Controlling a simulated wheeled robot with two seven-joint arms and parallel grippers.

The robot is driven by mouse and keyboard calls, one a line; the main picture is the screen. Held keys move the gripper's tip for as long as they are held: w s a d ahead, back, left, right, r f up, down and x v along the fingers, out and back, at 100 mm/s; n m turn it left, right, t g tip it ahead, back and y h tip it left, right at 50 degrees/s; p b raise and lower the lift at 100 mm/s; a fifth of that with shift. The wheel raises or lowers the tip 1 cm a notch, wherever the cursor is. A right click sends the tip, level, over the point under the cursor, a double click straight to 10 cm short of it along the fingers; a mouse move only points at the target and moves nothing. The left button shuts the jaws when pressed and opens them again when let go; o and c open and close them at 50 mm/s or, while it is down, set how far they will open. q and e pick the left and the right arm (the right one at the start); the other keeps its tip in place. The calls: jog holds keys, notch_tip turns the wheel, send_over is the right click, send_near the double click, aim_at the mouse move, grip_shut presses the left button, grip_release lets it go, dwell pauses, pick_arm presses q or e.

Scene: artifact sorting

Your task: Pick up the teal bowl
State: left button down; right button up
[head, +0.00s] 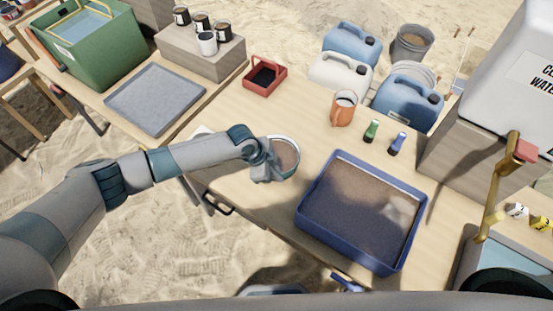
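A round bowl (287,156) with a pale rim and brownish inside is near the table's front edge, left of the blue tray; its outer wall looks grey-blue, and I take it as the teal bowl. My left gripper (268,164) is at the bowl's left side, overlapping its rim in the head view. The fingers are small and partly merged with the bowl, so I cannot tell whether they are closed on the rim. I also cannot tell whether the bowl rests on the table or is slightly raised. My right gripper is not seen.
A blue tray of brown soil (345,210) stands right of the bowl. Behind are a red box (264,78), an orange mug (342,110), small green (371,131) and blue (397,144) bottles, and jugs (408,101). Bare tabletop (235,112) lies behind the bowl.

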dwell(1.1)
pick_arm(q)
jog(key=shift+r, duration=0.1)
dwell(0.5)
jog(key=shift+w+d+r, duration=0.1)
jog(key=shift+r, duration=0.65)
notch_tip(320, 180, up, 8)
jog(key=b, duration=0.2)
jog(key=shift+r, duration=0.25)
